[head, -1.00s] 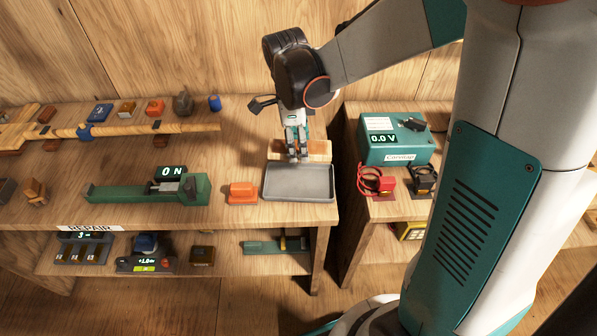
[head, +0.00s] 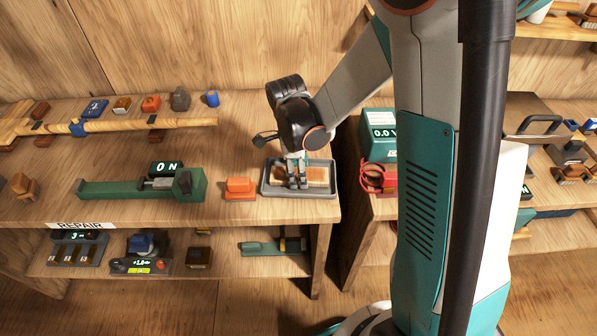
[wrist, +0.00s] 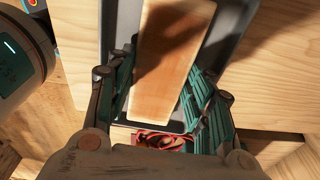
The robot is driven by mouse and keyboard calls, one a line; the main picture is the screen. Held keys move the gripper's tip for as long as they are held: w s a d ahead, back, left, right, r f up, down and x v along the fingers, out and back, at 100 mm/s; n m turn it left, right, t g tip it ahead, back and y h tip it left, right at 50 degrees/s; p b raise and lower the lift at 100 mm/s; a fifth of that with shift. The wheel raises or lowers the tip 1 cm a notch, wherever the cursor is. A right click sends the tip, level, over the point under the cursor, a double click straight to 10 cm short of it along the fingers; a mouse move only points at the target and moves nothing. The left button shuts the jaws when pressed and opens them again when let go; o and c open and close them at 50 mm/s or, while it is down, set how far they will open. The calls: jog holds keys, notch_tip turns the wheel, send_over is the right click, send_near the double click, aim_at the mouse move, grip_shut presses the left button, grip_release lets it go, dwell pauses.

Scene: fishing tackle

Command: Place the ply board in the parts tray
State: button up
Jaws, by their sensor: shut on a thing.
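The ply board (head: 317,176) is a light wooden block. It lies lengthwise inside the outline of the grey parts tray (head: 299,193) in the head view; whether it touches the tray floor I cannot tell. My gripper (head: 297,184) is above the tray and shut on the board, with a finger on each long side. In the wrist view the board (wrist: 170,65) runs between the two green fingers, and the dark tray (wrist: 232,50) shows beneath and around it. My gripper hides part of the board's middle in the head view.
An orange block (head: 239,188) stands just left of the tray. A green bench gauge (head: 145,186) is farther left. Red cable (head: 375,178) lies on the neighbouring bench, across a gap to the right. The bench wood behind the tray is clear.

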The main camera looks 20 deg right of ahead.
jog(key=shift+f, duration=0.15)
jog(key=o, duration=1.2)
notch_tip(320, 180, up, 12)
jog(key=a+p, duration=0.1)
jog(key=p, duration=0.3)
jog(key=s+d+r+n+t+y, duration=0.1)
jog(key=s+r+n+t, duration=0.6)
jog(key=n, duration=1.5)
jog(key=s+r, duration=0.5)
jog(key=s, duration=0.3)
jog(key=shift+n+t, duration=0.3)
